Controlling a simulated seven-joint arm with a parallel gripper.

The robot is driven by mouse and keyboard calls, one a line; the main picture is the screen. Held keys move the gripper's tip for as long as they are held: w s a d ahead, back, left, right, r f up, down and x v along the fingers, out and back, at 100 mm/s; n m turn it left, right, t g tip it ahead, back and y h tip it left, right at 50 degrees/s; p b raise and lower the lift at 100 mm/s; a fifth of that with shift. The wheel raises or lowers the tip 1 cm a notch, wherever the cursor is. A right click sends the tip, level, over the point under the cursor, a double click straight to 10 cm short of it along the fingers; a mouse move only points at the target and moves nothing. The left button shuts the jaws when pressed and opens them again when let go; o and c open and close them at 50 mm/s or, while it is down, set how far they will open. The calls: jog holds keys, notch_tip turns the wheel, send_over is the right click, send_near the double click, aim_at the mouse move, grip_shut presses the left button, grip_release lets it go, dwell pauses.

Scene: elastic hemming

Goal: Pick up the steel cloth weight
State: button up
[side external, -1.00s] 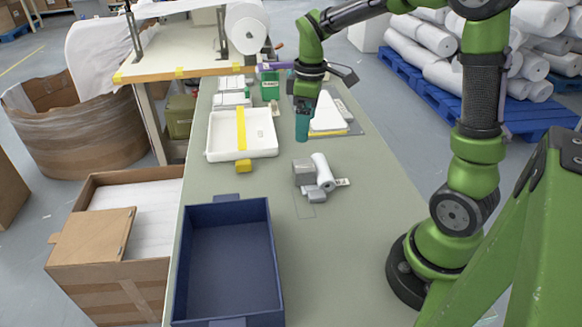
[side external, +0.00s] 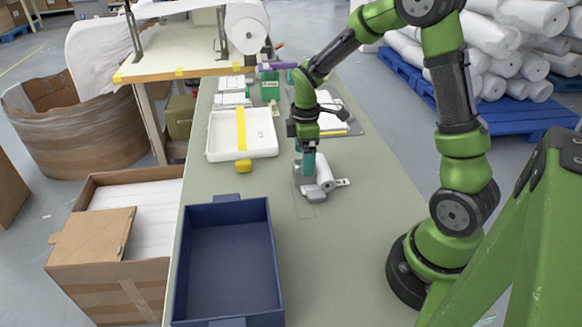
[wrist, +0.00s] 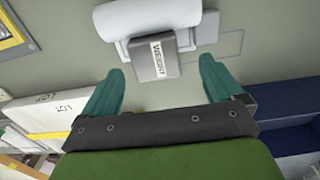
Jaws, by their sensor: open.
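The steel cloth weight (wrist: 155,58) is a grey block with a white "WEIGHT" label, standing upright on the table against a white roll. In the side external view the weight (side external: 298,178) is partly hidden by my gripper (side external: 308,172). In the wrist view my gripper (wrist: 162,68) is open, with its two teal fingers wide apart. The weight lies between and ahead of the fingers, with room on both sides, and neither finger is seen touching it.
The white roll (side external: 324,170) and a smaller grey piece (side external: 316,195) sit close beside the weight. A white tray (side external: 262,150) with a yellow strip stands farther back left. A blue bin (side external: 262,215) stands nearer. The green-grey table right of the bin is clear.

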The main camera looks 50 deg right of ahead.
jog(key=shift+w+d+f, duration=0.1)
jog(key=shift+d+f, duration=0.05)
jog(key=shift+f, duration=1.2)
jog(key=shift+w+d+f, duration=0.1)
jog(key=shift+f, duration=1.25)
jog(key=shift+r, duration=0.1)
jog(key=c, duration=1.6)
jog(key=shift+o, duration=0.2)
notch_tip(320, 180, up, 10)
